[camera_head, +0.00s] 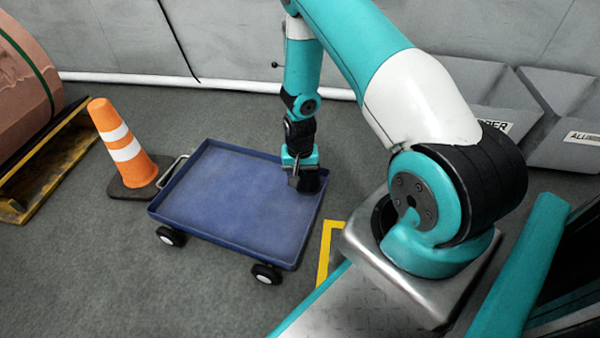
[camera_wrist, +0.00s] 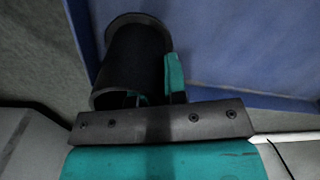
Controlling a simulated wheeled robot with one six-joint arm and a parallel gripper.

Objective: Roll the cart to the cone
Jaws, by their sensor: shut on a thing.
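The blue cart (camera_head: 235,195) is a flat, low-rimmed tray on black wheels, standing on the grey floor. Its bed also shows in the wrist view (camera_wrist: 230,45). The orange cone (camera_head: 122,150) with white bands stands upright on a dark base just left of the cart. The cart's metal handle (camera_head: 172,172) reaches toward the cone's base; I cannot tell whether they touch. My gripper (camera_head: 306,176) is at the cart's right back corner, shut on a black cylindrical post (camera_wrist: 130,62). One teal finger shows beside the post; the other is mostly hidden.
A large copper-coloured roll (camera_head: 20,90) rests on a yellow-edged stand at the left. Grey labelled bins (camera_head: 490,95) stand at the back right. A yellow floor marking (camera_head: 327,250) lies right of the cart. Floor in front of the cart is clear.

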